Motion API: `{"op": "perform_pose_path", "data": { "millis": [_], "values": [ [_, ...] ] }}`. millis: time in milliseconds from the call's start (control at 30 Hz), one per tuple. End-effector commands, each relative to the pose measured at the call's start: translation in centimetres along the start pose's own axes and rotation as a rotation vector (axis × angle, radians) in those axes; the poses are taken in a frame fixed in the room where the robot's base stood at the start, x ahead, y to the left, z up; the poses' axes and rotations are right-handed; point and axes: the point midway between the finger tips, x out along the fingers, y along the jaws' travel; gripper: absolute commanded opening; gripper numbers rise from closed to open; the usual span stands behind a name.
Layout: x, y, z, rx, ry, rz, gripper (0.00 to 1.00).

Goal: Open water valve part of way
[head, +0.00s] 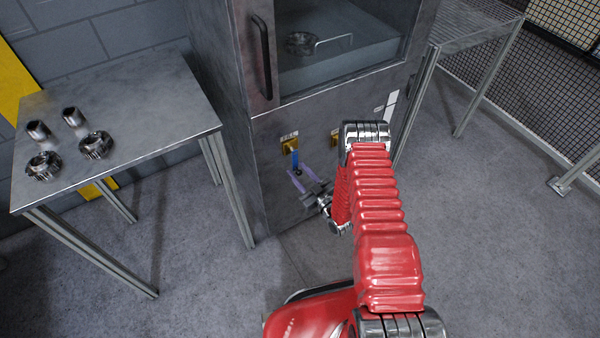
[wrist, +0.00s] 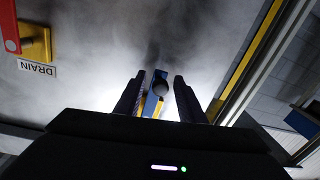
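The water valve's blue handle (head: 295,160) hangs down from its yellow mount (head: 289,144) on the lower front of the grey metal cabinet. My gripper (head: 303,181) is at the handle's lower end, its purple-looking fingers spread. A gap shows between the knob and the right finger. The gripper is open; whether the left finger touches the handle I cannot tell.
A second valve, labelled DRAIN, has a red handle (wrist: 10,28) on a yellow mount (wrist: 38,42). In the head view my arm partly hides its mount (head: 335,139). A table (head: 150,125) with several metal parts stands left of the cabinet (head: 222,90). A wire rack (head: 475,40) stands right.

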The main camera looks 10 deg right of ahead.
Motion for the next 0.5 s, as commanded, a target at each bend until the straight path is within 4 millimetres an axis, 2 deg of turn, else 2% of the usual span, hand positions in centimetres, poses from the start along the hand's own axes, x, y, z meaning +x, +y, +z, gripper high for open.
{"op": "perform_pose_path", "data": {
  "millis": [67,500],
  "values": [
    [-0.02,0.01,0.01,0.000,0.000,0.000,0.30],
    [-0.04,-0.08,0.01,0.000,0.000,-0.002,0.00]
  ]
}}
